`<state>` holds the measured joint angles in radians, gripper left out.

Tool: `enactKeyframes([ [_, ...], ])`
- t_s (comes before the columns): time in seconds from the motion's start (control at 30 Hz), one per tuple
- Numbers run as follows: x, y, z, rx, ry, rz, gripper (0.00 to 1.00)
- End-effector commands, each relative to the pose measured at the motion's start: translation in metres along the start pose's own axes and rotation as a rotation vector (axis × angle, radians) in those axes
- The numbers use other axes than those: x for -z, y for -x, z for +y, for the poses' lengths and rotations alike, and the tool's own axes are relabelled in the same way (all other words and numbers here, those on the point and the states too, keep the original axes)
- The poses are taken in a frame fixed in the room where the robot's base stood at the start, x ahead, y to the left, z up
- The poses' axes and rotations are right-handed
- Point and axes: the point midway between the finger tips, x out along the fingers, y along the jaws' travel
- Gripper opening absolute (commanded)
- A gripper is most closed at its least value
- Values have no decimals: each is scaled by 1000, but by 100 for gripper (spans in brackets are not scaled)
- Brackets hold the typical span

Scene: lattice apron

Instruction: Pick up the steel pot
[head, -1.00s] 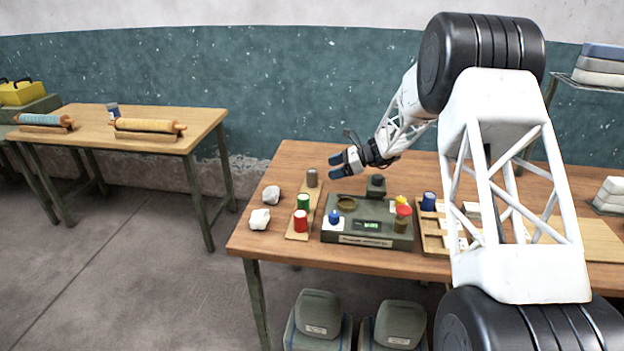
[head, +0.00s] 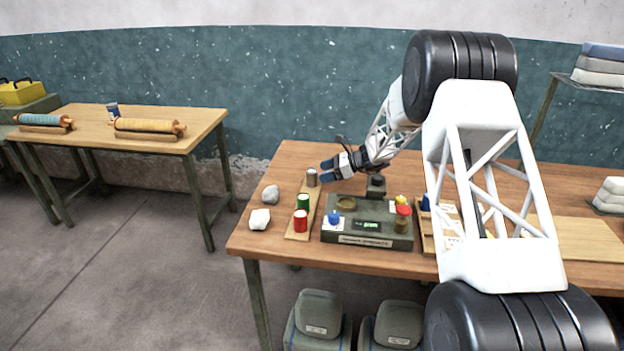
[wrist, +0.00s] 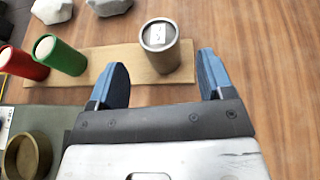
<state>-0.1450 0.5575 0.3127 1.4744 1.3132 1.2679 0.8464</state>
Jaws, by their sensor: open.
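The steel pot is a small grey-brown cylinder (head: 312,178) at the far end of a narrow wooden board on the table. In the wrist view the steel pot (wrist: 160,48) stands upright with a pale label on its top. My gripper (head: 326,170) is open, just right of the pot in the head view. In the wrist view my gripper's blue fingertips (wrist: 158,75) are spread wide, with the pot ahead of and between their lines. The fingers do not appear to touch it.
A green pot (head: 303,202) and a red pot (head: 300,221) share the wooden board (head: 291,236). Two pale rocks (head: 270,194) lie left of it. A dark device with a round dish (head: 346,203) stands right of the board. Bare table lies beyond the pot.

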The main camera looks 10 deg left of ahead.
Motion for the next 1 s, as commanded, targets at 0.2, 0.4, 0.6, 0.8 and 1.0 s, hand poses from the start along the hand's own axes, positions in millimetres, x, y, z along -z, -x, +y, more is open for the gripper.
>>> enactKeyframes([
  [0.2,0,-1,0,1,0,0,74],
  [0.4,0,-4,0,1,0,0,74],
  [0.6,1,-20,-1,0,0,1,74],
  [0.8,1,-42,-2,0,1,0,74],
  [1.0,1,-53,-2,1,1,1,74],
])
